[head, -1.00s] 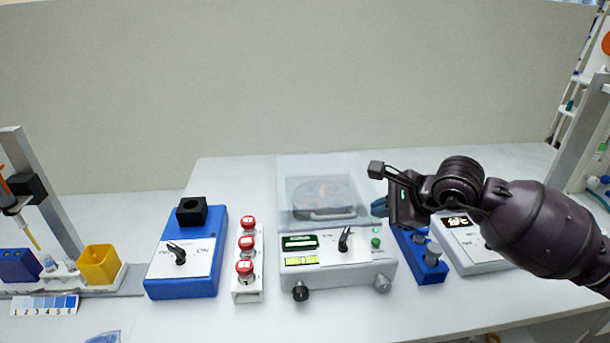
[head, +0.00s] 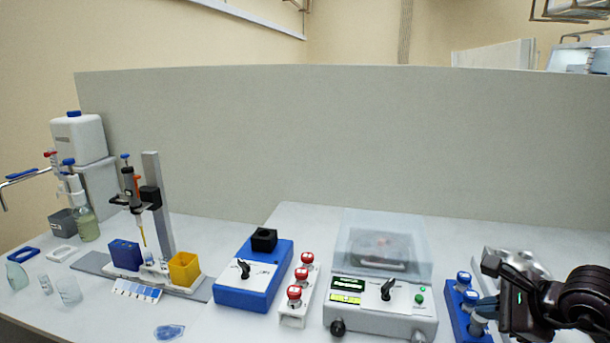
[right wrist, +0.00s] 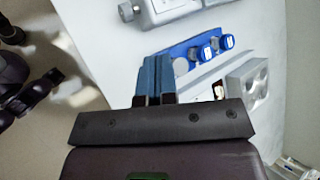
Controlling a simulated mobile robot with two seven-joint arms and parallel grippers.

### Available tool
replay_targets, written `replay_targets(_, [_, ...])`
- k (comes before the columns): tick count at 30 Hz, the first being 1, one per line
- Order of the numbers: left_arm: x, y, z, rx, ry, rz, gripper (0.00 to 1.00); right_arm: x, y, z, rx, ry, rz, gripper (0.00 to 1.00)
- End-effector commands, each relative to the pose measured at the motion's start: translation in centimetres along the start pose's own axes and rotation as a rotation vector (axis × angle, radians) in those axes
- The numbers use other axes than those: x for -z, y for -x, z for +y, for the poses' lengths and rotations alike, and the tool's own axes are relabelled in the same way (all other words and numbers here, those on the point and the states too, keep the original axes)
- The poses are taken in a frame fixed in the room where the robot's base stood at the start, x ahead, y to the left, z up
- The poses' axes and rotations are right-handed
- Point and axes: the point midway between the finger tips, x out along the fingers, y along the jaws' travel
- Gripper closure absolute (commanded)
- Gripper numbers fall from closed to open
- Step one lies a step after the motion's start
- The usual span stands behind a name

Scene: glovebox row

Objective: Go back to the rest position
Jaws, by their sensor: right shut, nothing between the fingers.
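The blue rack (right wrist: 178,50) shows beyond the fingertips there. I cannot tell the exact gap between the fingers and the rack. My left gripper is not in view.
A centrifuge-like device with a clear lid (head: 380,310) stands left of my right gripper. A grey device with round wells (right wrist: 247,85) stands beside the rack. A grey panel (head: 350,140) closes the back.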

Motion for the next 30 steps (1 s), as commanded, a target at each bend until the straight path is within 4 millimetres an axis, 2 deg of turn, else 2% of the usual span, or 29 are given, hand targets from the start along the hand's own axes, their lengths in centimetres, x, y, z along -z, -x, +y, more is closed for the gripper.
replay_targets(2, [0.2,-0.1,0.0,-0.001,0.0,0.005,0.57,0.0,-0.1,0.2,-0.004,-0.007,-0.006,1.0])
replay_targets(3, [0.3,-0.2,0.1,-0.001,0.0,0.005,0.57,-0.3,-0.7,1.5,-0.042,-0.072,-0.06,1.0])
replay_targets(11, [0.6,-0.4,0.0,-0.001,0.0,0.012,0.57,-2.7,-2.5,6.9,-0.219,-0.486,-0.36,1.0])
replay_targets(15, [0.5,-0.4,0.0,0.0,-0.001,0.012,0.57,-3.8,-2.8,9.2,-0.313,-0.817,-0.547,1.0])
replay_targets(19, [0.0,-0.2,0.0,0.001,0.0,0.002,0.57,-4.0,-2.9,10.4,-0.381,-1.178,-0.714,1.0])
replay_targets(25, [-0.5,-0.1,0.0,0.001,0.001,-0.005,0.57,-1.8,-3.4,11.6,-0.431,-1.776,-0.924,1.0])
replay_targets(30, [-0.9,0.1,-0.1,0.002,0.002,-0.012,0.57,2.4,-4.5,13.5,-0.413,-2.315,-1.051,1.0])
